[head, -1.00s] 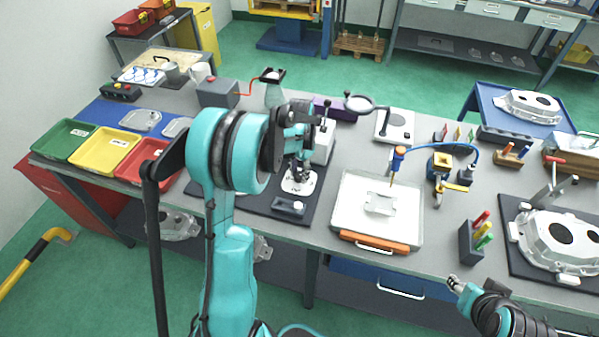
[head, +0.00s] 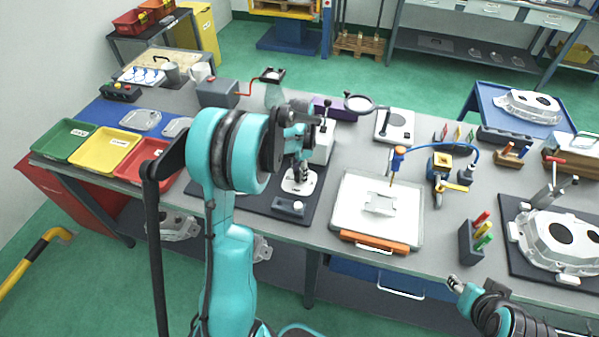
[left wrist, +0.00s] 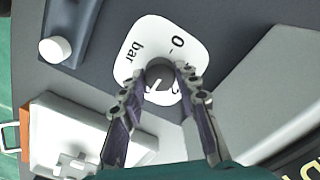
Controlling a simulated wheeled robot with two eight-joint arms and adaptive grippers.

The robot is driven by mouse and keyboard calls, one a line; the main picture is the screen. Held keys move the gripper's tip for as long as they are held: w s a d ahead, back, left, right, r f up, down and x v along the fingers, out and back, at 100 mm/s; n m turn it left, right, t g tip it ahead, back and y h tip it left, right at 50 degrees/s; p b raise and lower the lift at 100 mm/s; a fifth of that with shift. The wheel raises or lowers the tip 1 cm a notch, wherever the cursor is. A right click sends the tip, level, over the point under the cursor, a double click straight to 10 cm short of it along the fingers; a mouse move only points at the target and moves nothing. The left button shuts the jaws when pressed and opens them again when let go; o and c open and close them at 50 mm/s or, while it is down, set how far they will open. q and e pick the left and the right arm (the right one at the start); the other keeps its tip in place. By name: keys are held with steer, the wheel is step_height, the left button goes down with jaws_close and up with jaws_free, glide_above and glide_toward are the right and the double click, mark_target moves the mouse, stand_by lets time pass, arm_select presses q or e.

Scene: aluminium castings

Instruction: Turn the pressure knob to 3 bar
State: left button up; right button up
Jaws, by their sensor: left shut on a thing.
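The pressure knob (left wrist: 160,76) is a round dark grey knob on a white dial plate (left wrist: 146,38) marked "bar" and "0" in the left wrist view. A pale pointer line shows on the knob; most other dial marks are hidden by the fingers. In the head view the white plate (head: 290,184) lies on the dark mat at the bench's front. My left gripper (left wrist: 159,82) is shut on the knob, one finger on each side; in the head view it (head: 299,172) points down over the plate. My right gripper (head: 455,283) is before the bench at lower right, its fingers too small to judge.
A grey block fixture (head: 319,150) stands just behind the dial. A small dark part with a white button (head: 297,206) is in front of it. Red, yellow and green bins (head: 78,168) are at left.

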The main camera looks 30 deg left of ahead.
arm_select(q)
steer(key=o, duration=1.2)
steer(key=shift+c, duration=0.2)
steer(key=shift+r, duration=0.1)
step_height(320, 180, up, 12)
steer(key=shift+d, duration=0.1)
steer(key=s+d+r+n+t, duration=0.1)
steer(key=s+d+n+t, duration=0.5)
steer(key=s+d, duration=0.9)
steer(key=s+t, duration=0.1)
steer(key=s, duration=0.3)
steer(key=shift+d, duration=0.15)
